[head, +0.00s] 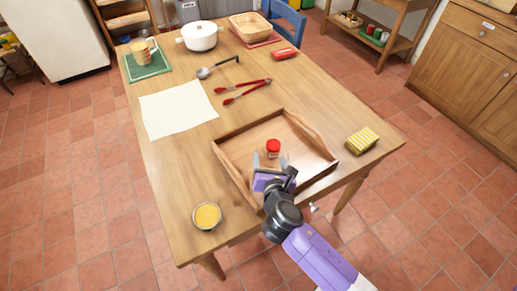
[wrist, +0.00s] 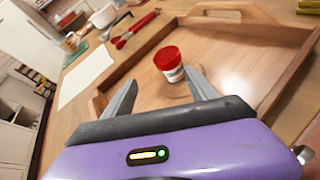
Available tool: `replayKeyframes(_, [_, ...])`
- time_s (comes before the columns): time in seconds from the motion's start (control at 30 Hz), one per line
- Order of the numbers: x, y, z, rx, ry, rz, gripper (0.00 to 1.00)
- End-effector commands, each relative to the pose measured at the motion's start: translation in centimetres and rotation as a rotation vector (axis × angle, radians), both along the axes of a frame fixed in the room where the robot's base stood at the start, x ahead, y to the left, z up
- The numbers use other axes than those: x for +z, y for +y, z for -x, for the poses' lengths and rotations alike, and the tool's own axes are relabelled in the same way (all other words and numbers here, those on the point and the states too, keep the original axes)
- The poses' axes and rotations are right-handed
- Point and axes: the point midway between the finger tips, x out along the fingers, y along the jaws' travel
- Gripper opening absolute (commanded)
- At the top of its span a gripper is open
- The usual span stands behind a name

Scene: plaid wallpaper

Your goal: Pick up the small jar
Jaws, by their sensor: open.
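The small jar (head: 273,149) has a red lid and a pale label, and stands upright in the wooden tray (head: 226,161). In the wrist view the jar (wrist: 169,64) is just beyond my fingertips, nearer the right finger. My gripper (head: 273,166) is over the tray's near side, close in front of the jar. In the wrist view my gripper (wrist: 163,82) has its two grey fingers spread apart with nothing between them. The jar's lower part is partly hidden by a finger in the head view.
A yellow patterned block (head: 362,140) lies right of the tray, and a bowl of yellow contents (head: 207,216) left of it. Red tongs (head: 243,88), a ladle (head: 216,67), a white cloth (head: 177,107) and a white pot (head: 199,36) lie farther back. The tray has raised walls.

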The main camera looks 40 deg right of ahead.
Motion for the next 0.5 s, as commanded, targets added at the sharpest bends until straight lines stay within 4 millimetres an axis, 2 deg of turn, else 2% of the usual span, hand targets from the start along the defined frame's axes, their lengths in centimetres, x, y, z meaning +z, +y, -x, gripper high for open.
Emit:
replayKeyframes(0.1, [-0.3, -0.8, 0.9, 0.013, 0.112, 0.115, 0.67])
replayKeyframes(0.2, [-0.5, -1.0, 1.0, 0.025, 0.154, 0.153, 0.67])
replayKeyframes(0.5, [-1.4, -2.7, -0.7, 0.032, 0.162, 0.162, 0.67])
